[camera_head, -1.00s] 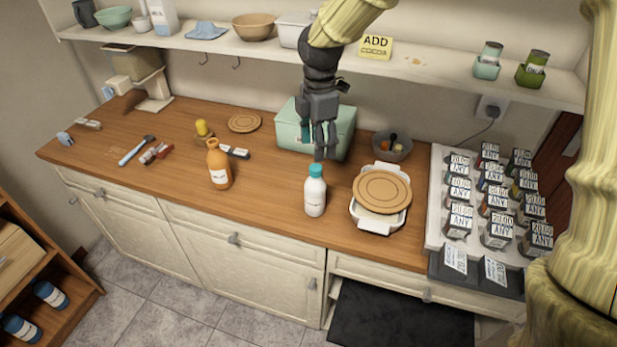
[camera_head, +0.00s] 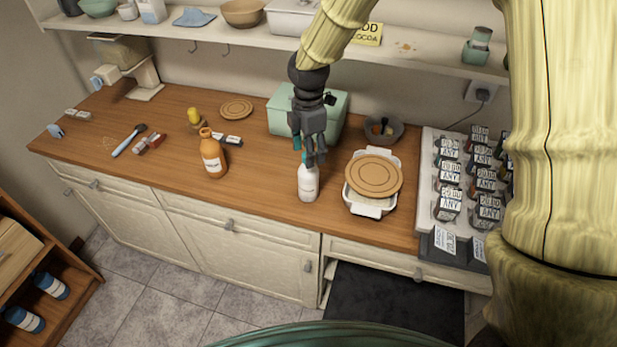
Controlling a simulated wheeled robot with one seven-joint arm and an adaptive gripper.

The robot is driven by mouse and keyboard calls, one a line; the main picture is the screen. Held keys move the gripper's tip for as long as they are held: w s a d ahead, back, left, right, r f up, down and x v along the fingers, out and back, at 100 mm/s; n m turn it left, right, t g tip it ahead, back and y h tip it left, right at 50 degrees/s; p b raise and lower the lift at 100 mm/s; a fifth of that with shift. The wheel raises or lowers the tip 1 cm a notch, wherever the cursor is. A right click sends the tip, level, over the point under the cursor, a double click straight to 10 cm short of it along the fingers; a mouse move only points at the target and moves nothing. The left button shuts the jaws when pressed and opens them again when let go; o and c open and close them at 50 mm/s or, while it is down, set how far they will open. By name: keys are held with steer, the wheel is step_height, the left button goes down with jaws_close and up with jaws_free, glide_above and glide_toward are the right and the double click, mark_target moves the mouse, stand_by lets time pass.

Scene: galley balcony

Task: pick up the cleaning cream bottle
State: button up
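A white bottle (camera_head: 308,185) with a teal cap, which I take to be the cleaning cream bottle, stands upright on the wooden counter near its front edge. My gripper (camera_head: 311,160) points down from above, with its fingers at the bottle's cap. The fingers hide most of the cap. I cannot tell whether they touch it or are closed on it. The bottle appears to rest on the counter.
An orange bottle (camera_head: 213,155) stands to the left. A white container with a round wooden lid (camera_head: 373,175) sits close on the right. A mint box (camera_head: 335,120) stands behind, and a shelf (camera_head: 420,58) runs above the counter.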

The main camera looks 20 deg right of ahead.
mark_target(308, 176)
steer(key=shift+f+p, duration=0.45)
steer(key=shift+f, duration=1.05)
jaws_close()
